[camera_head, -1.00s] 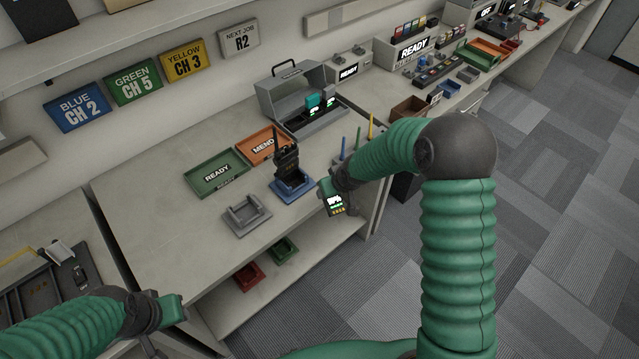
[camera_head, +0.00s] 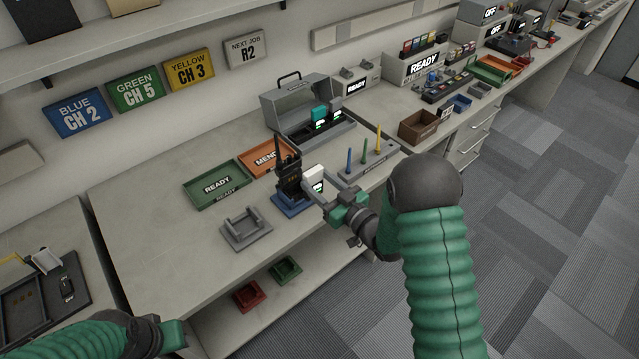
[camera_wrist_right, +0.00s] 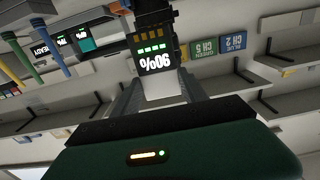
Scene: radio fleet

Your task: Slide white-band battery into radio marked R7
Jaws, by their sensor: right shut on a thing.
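A black radio (camera_head: 289,172) with an antenna stands upright in a blue cradle (camera_head: 294,207) on the bench. Its marking is too small to read. My right gripper (camera_head: 328,207) is shut on a battery (camera_head: 314,180), held just right of the radio. The battery shows a white part and a small lit screen. In the right wrist view the battery (camera_wrist_right: 156,50) reads 90% upside down, with green bars and gold contacts, between the fingers. I cannot tell whether battery and radio touch. My left gripper (camera_head: 172,337) is at the lower left, away from the radio; its fingers are unclear.
An empty grey cradle (camera_head: 246,232) stands in front left of the radio. Green READY (camera_head: 214,190) and orange MEND (camera_head: 261,158) trays lie behind it. A rack with blue, green and yellow posts (camera_head: 364,160) stands right. A grey case (camera_head: 295,100) holds batteries behind.

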